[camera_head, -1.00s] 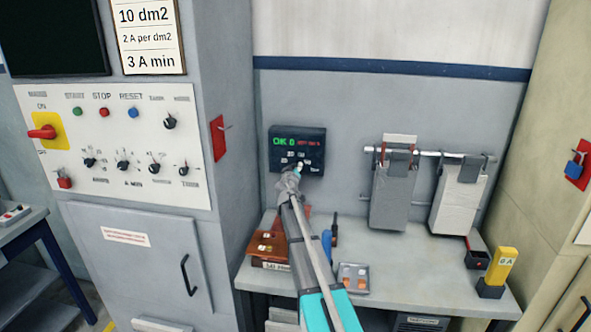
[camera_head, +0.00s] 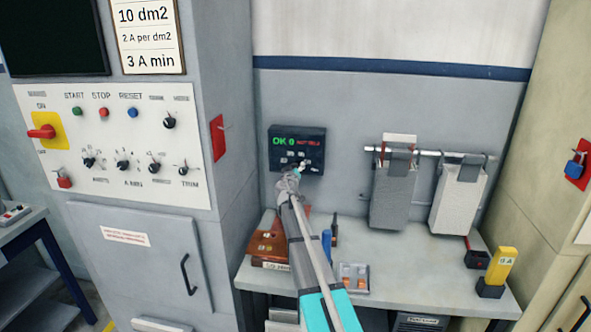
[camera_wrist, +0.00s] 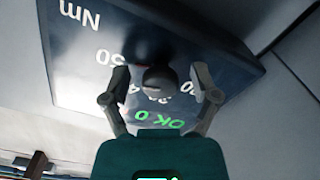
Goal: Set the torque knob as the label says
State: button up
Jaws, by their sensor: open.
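The dark torque controller box (camera_head: 312,139) is on the grey wall above the bench, with a green "OK 0" and red text on its display. In the wrist view, its face (camera_wrist: 75,60) appears upside down, with "Nm" and part of a number scale. A dark round knob (camera_wrist: 158,79) sits between the fingers of my gripper (camera_wrist: 159,84), which are open on either side of it. I cannot tell whether they touch it. In the head view, my gripper (camera_head: 297,170) is at the box's lower edge and hides the knob. A small white label (camera_head: 270,266) lies at the bench front; its text is unreadable.
The bench (camera_head: 420,245) holds an orange-brown part (camera_head: 266,245), a small tray (camera_head: 353,277) and a yellow meter (camera_head: 502,264). Two grey plates (camera_head: 392,195) hang from a rail at right. A control cabinet (camera_head: 130,230) stands at left with a card (camera_head: 148,38) above.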

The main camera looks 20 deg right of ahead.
jog(key=shift+s+a, duration=0.1)
jog(key=v, duration=1.1)
jog(key=shift+s+a, duration=0.2)
jog(key=shift+s, duration=0.1)
dwell(0.3)
jog(key=s+a+f+m+g+y, duration=0.1)
jog(key=s+a+f+m+g, duration=0.2)
jog(key=s+f, duration=0.4)
jog(key=s+a+f+g+y, duration=0.1)
jog(key=s+a+f+g, duration=0.1)
jog(key=s+f+g, duration=0.5)
jog(key=s+a+f+n+g+y, duration=0.2)
jog(key=s+a+y, duration=0.2)
jog(key=s+a, duration=0.4)
jog(key=s+a+f+n+g+y, duration=0.2)
jog(key=s+a+g+y, duration=0.1)
jog(key=s+a, duration=0.5)
jog(key=shift+s+f+y, duration=0.3)
jog(key=shift+s+y, duration=0.2)
jog(key=shift+s, duration=0.35)
